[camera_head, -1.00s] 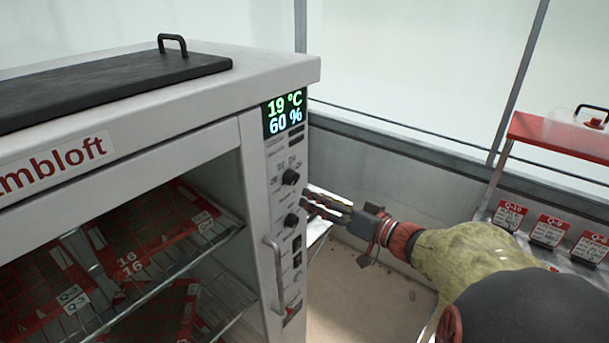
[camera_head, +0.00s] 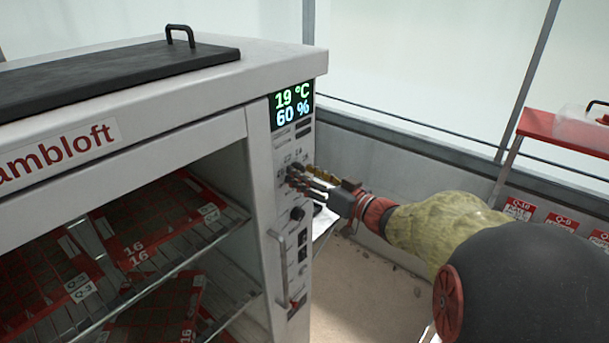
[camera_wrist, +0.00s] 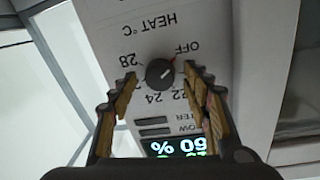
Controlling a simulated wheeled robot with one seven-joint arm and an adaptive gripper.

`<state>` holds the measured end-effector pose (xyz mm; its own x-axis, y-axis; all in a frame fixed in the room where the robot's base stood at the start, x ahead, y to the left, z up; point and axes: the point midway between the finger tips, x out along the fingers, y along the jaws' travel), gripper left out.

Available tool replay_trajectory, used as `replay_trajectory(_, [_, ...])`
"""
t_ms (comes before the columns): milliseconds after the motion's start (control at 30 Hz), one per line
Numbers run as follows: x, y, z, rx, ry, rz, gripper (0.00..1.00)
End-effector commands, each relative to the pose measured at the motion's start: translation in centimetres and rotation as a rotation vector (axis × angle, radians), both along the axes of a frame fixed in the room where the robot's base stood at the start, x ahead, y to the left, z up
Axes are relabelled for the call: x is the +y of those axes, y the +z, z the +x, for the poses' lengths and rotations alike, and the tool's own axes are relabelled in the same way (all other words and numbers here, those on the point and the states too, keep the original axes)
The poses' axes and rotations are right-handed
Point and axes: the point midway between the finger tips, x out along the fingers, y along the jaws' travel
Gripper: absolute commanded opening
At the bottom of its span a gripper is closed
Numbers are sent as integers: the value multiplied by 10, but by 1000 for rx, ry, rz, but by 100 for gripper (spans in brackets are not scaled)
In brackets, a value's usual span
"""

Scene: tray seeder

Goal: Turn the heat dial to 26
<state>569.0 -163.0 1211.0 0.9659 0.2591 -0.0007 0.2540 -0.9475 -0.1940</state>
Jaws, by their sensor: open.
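The round black heat dial (camera_wrist: 160,73) is on the cabinet's pale control panel under the upside-down "HEAT °C" label in the wrist view. OFF, 28 and 24 are readable around it; a red mark shows at its edge toward OFF. My gripper (camera_wrist: 160,80) is open, with its fingertips on either side of the dial; I cannot tell whether they touch it. In the head view, my gripper (camera_head: 300,174) is at the upper dial and largely hides it. The display (camera_head: 292,105) reads 19 °C and 60 %.
A second dark dial (camera_head: 297,214) sits just below my gripper, with switches under it. A vertical door handle (camera_head: 279,270) stands out beside the panel. The cabinet's open shelves hold trays (camera_head: 150,225). A red-topped stand (camera_head: 548,130) is at the right.

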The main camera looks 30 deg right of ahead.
Motion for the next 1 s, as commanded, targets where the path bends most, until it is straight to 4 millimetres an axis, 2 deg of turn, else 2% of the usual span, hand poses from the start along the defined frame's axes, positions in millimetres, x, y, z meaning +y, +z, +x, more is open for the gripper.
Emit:
replay_trajectory(300, [1,0,2,0,0,0,48])
replay_trajectory(1000, [1,0,2,0,0,1,8])
